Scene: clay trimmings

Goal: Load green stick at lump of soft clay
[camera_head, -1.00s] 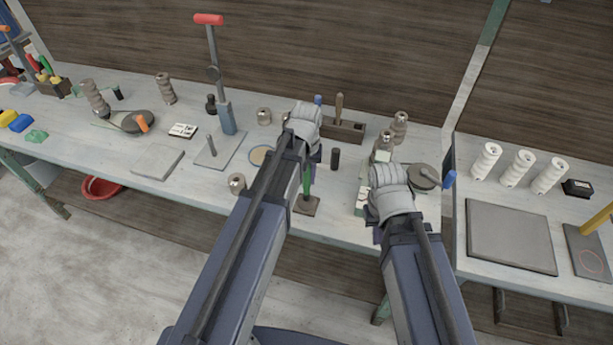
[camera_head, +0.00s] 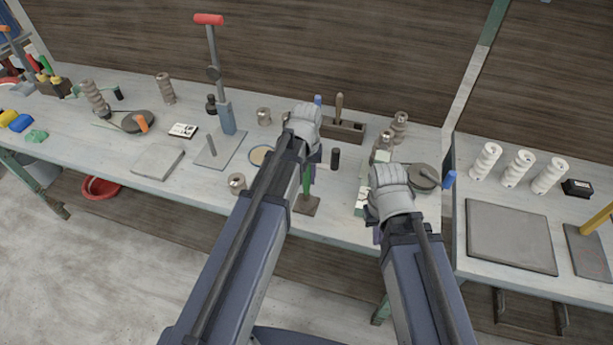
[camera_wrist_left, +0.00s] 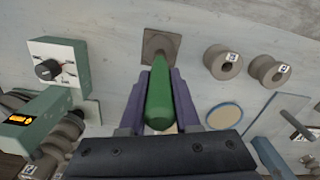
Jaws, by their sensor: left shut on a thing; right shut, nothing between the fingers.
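A green stick (camera_head: 307,181) is held upright in my left gripper (camera_head: 312,158) over the front part of the bench. The left wrist view shows the stick (camera_wrist_left: 160,100) between the two purple fingers, which are shut on it. Its lower end meets a small, square, brown lump of clay (camera_head: 306,205), which also shows in the left wrist view (camera_wrist_left: 160,44). I cannot tell how far the stick goes into the lump. My right gripper (camera_head: 376,234) is at the bench's front edge, to the right of the lump, shut and empty; its fingers are mostly hidden by its own wrist.
A dark cylinder (camera_head: 335,158) stands just right of the stick. A small grey-brown spool (camera_head: 237,183) and a pale disc (camera_head: 260,156) are to the left. A green box with a black knob (camera_wrist_left: 57,63) is nearby. A press with a red handle (camera_head: 213,75) stands behind left.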

